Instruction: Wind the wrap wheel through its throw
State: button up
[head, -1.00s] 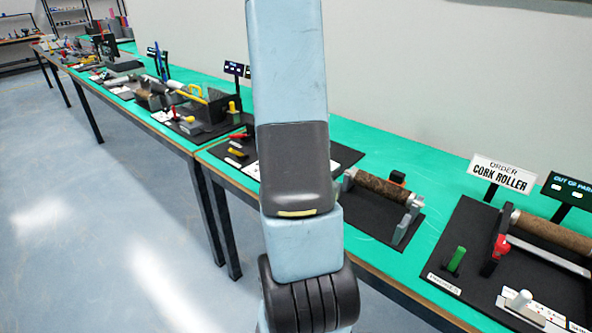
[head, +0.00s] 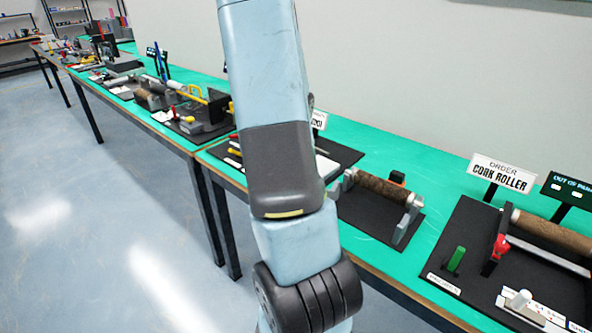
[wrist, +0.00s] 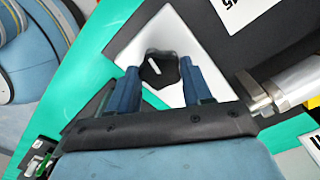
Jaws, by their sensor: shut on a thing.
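A black lobed knob (wrist: 160,67) with a white pointer mark, which looks like the wrap wheel, sits on a white plate (wrist: 196,30) in the wrist view. My gripper (wrist: 160,80) has its two blue fingers on either side of the knob, shut on it. The white pointer mark slants from upper left to lower right. In the head view my arm covers the middle, and neither my gripper nor the knob can be made out there.
In the wrist view, a grey metal cylinder (wrist: 300,80) lies close at the right. In the head view, a cork roller (head: 382,188) on a black board stands right of my arm. Green tables run along the wall.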

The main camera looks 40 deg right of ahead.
jog(key=m, duration=0.5)
jog(key=shift+a+m, duration=0.1)
jog(key=shift+m, duration=0.2)
jog(key=m, duration=0.5)
jog(key=shift+w, duration=0.1)
jog(key=m, duration=0.5)
jog(key=shift+m, duration=2.7)
jog(key=o, duration=1)
jog(key=shift+o, duration=0.2)
notch_tip(320, 180, up, 14)
jog(key=shift+f, duration=0.15)
